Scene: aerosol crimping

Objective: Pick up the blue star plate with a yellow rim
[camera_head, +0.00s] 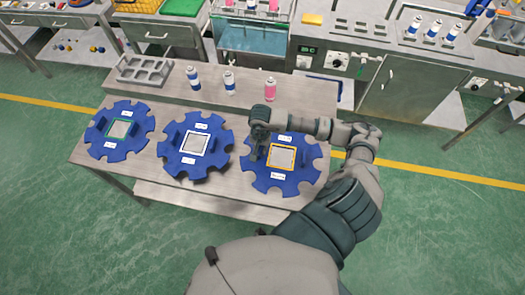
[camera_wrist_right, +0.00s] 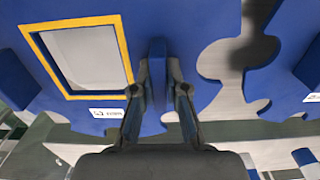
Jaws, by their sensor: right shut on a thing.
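The blue star plate with a yellow rim (camera_head: 306,177) is the rightmost of three star plates on the steel table. Its yellow square frame surrounds a grey panel, with small white labels beside it. My right gripper (camera_head: 257,150) is over the left part of this plate. In the right wrist view the plate (camera_wrist_right: 190,22) fills the upper part, and the gripper's fingers (camera_wrist_right: 160,92) are shut on its upright blue handle (camera_wrist_right: 157,62). I cannot tell whether the plate touches the table. My left gripper is not in view.
A white-rimmed star plate (camera_head: 217,142) lies close to the left, and a green-rimmed one (camera_head: 146,120) farther left. Several small cans, including a pink one (camera_head: 270,90), stand behind the plates near a grey rack (camera_head: 145,71). The steel table (camera_head: 112,165) has bare room at its front left.

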